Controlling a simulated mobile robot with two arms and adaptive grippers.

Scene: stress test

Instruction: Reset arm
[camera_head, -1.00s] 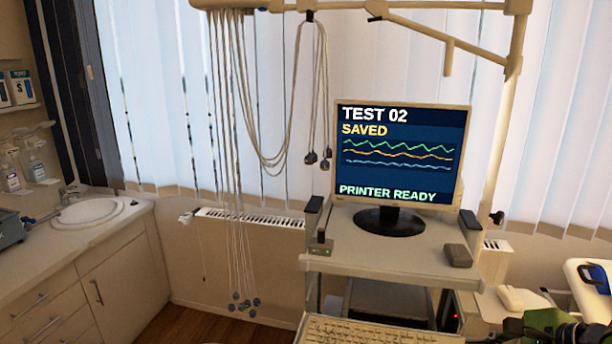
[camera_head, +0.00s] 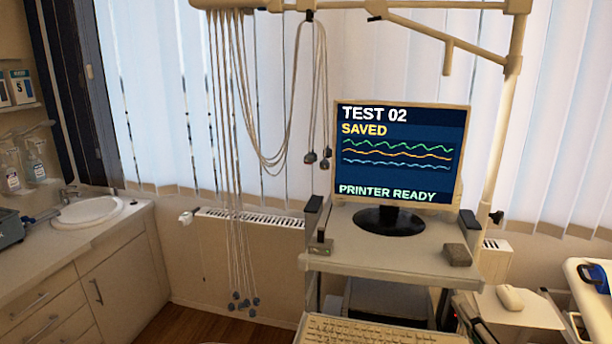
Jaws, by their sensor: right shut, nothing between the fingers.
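My right gripper (camera_head: 478,326) shows only as a small dark shape at the bottom edge, right of the keyboard. Its fingers are shut with nothing between them, and most of it and its arm are cut off by the frame. It is in front of the cart's lower right side; I cannot tell whether it touches anything. My left gripper is not in view. The monitor (camera_head: 400,150) on the cart reads "TEST 02 SAVED" and "PRINTER READY".
The cart shelf (camera_head: 350,250) carries the monitor and small boxes. The keyboard (camera_head: 385,332) sits low in front. A pale mouse-like object (camera_head: 510,298) lies at right. Hanging cables (camera_head: 235,180) and a sink (camera_head: 88,211) are at left.

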